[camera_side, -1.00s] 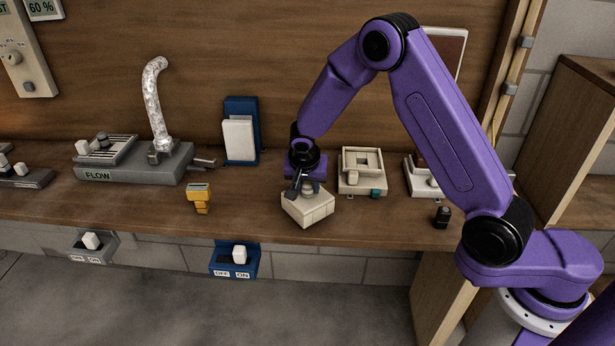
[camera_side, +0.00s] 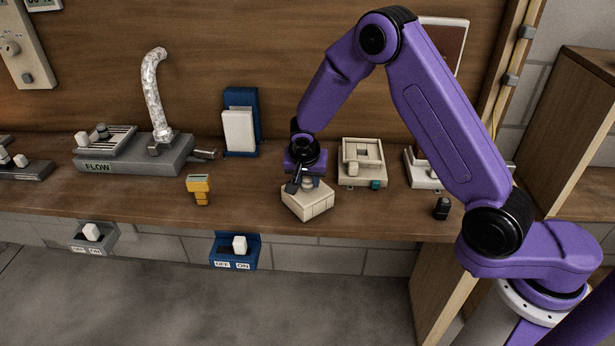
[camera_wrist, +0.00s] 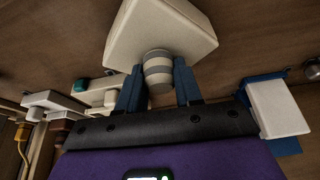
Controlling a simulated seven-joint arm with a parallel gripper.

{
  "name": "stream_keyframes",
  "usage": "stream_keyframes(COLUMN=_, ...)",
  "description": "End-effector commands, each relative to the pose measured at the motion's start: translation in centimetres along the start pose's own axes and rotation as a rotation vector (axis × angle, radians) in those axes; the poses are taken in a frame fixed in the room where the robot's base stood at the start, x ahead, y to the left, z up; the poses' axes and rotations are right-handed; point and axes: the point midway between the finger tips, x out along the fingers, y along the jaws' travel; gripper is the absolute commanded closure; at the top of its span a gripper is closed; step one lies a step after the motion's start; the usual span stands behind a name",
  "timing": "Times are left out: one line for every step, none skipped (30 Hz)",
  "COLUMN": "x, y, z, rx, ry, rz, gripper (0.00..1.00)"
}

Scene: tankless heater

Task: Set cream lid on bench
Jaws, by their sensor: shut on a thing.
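The cream lid (camera_side: 308,202) is a boxy cream cover with a round grey-banded knob on top. It is at the bench (camera_side: 250,205), near its front edge, left of the open cream housing. In the wrist view the lid (camera_wrist: 165,28) fills the top middle, with its knob (camera_wrist: 158,70) between two blue fingers. My gripper (camera_side: 305,184) is above the lid and shut on the knob; it also shows in the wrist view (camera_wrist: 159,78). The lid's underside is hidden, so I cannot tell whether it touches the bench.
An open cream housing (camera_side: 350,178) with a teal part stands to the right. A yellow meter (camera_side: 199,189) lies to the left, and a small black object (camera_side: 442,208) to the right. A blue stand with a white panel (camera_side: 238,132) is behind. Bare bench lies between meter and lid.

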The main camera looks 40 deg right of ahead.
Motion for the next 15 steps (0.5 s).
stream_keyframes(x=0.06, y=-0.02, z=0.01, rx=0.000, ry=0.001, rz=-0.001, gripper=1.00)
stream_keyframes(x=0.09, y=-0.02, z=0.02, rx=-0.001, ry=0.001, rz=-0.001, gripper=1.00)
stream_keyframes(x=0.14, y=-0.02, z=0.04, rx=-0.001, ry=0.001, rz=-0.001, gripper=1.00)
stream_keyframes(x=0.17, y=-0.03, z=0.05, rx=-0.001, ry=0.001, rz=-0.001, gripper=1.00)
stream_keyframes(x=0.20, y=-0.03, z=0.07, rx=-0.001, ry=0.001, rz=-0.001, gripper=1.00)
stream_keyframes(x=0.25, y=-0.03, z=0.09, rx=-0.001, ry=0.001, rz=-0.001, gripper=1.00)
stream_keyframes(x=0.28, y=-0.03, z=0.10, rx=-0.001, ry=0.001, rz=-0.001, gripper=1.00)
stream_keyframes(x=0.31, y=-0.03, z=0.11, rx=-0.001, ry=0.001, rz=-0.001, gripper=1.00)
stream_keyframes(x=0.36, y=-0.03, z=0.13, rx=-0.001, ry=0.001, rz=-0.001, gripper=1.00)
stream_keyframes(x=0.39, y=-0.04, z=0.15, rx=-0.001, ry=0.001, rz=-0.001, gripper=1.00)
stream_keyframes(x=0.42, y=-0.04, z=0.16, rx=-0.001, ry=0.001, rz=-0.001, gripper=1.00)
stream_keyframes(x=0.47, y=-0.04, z=0.18, rx=-0.001, ry=0.001, rz=-0.001, gripper=1.00)
stream_keyframes(x=0.46, y=-0.04, z=0.17, rx=0.000, ry=0.001, rz=-0.001, gripper=0.59)
stream_keyframes(x=0.45, y=-0.04, z=0.17, rx=0.000, ry=0.001, rz=-0.001, gripper=0.49)
stream_keyframes(x=0.45, y=-0.04, z=0.17, rx=0.000, ry=0.001, rz=-0.001, gripper=0.36)
